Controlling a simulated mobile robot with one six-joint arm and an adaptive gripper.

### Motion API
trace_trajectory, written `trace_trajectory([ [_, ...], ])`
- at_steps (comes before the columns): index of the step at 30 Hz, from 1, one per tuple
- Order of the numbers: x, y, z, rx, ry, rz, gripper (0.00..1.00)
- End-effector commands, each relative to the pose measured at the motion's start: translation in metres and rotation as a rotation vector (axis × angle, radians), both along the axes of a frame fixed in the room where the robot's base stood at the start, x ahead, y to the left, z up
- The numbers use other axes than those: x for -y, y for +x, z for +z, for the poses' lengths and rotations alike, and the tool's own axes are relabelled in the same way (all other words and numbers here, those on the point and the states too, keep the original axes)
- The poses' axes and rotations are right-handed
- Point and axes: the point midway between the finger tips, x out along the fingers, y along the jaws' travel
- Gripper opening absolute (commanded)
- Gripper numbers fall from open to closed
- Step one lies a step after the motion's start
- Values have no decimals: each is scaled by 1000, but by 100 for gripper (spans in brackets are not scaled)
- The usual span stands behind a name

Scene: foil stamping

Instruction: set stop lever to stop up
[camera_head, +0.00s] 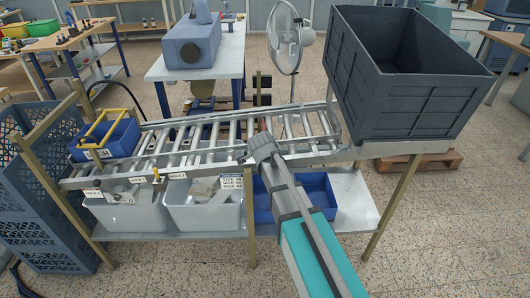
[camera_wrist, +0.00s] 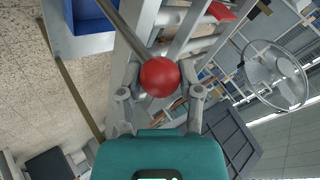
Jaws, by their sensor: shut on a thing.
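The stop lever shows in the wrist view as a thin metal rod (camera_wrist: 124,33) with a round red knob (camera_wrist: 160,77) on its end. My gripper (camera_wrist: 160,84) has a finger on each side of the knob and is shut on it. In the head view my gripper (camera_head: 256,147) is at the front rail of the roller conveyor (camera_head: 207,157), right of its middle. The knob cannot be made out there. Whether the lever is up or down cannot be told from these views.
A large dark grey crate (camera_head: 405,98) stands at the conveyor's right end, and a small blue bin (camera_head: 120,139) is at its left end. Grey bins (camera_head: 200,213) and a blue tray (camera_head: 318,187) sit on the shelf below. A fan (camera_head: 284,48) stands behind.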

Motion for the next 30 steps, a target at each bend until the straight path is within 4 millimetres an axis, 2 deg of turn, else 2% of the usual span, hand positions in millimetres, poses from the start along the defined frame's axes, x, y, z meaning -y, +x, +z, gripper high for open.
trace_trajectory([
  [1,0,-4,-2,-9,-1,-2,50],
  [6,-2,-4,-1,-7,0,1,81],
  [22,-4,-2,-1,-4,-1,4,81],
  [30,5,6,-1,-1,52,-33,81],
])
